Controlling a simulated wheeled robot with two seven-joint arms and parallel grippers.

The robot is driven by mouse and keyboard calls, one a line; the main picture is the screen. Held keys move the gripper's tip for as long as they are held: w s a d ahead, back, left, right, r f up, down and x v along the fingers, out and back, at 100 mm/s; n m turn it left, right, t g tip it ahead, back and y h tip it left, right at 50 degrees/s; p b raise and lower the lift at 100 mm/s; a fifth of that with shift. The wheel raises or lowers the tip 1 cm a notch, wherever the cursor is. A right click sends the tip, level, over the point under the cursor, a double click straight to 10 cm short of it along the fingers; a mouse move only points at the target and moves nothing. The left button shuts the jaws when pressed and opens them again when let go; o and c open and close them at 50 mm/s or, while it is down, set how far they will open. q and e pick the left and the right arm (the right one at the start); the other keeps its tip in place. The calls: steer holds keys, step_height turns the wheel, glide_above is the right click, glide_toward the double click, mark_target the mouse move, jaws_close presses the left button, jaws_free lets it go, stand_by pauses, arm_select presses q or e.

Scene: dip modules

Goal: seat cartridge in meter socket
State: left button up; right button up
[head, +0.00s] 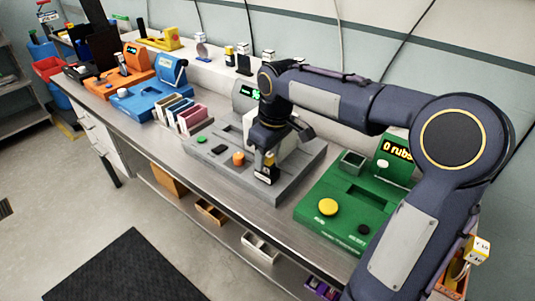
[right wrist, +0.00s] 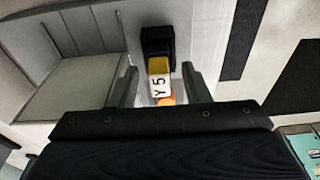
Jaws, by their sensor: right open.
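The cartridge (head: 266,172) is a small block with a black lower part, a yellow band and a white label. It stands at the front of the grey meter module (head: 305,165), just below my right gripper (head: 269,148). In the right wrist view the cartridge (right wrist: 159,80) shows its label "Y 5" between the two open fingers of my right gripper (right wrist: 160,88), with a gap on each side. I cannot tell whether the cartridge sits in a socket, as its foot is unclear. My left gripper is not in view.
An orange knob (head: 238,158) and a green button (head: 201,140) are on the grey module. A green module (head: 310,206) with a yellow button stands to the right. A rack of coloured trays (head: 190,117) and a blue module (head: 140,103) stand left.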

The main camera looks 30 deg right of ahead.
steer(key=shift+r, duration=0.1)
steer(key=shift+r, duration=0.25)
step_height(320, 180, up, 12)
steer(key=s+f+p, duration=0.1)
steer(key=s+p, duration=0.1)
steer(key=s+a+f+m+t+y, duration=0.1)
steer(key=s+a+f+m+t, duration=0.1)
steer(key=s+f, duration=0.5)
steer(key=s+a+f+m+t+y, duration=0.2)
steer(key=s+a+f+m, duration=0.2)
steer(key=s, duration=0.9)
step_height(320, 180, down, 3)
steer(key=shift+a+f, duration=0.1)
steer(key=shift+a, duration=0.55)
steer(key=shift+r+p, duration=0.75)
steer(key=shift+r, duration=0.15)
steer(key=shift+c, duration=0.3)
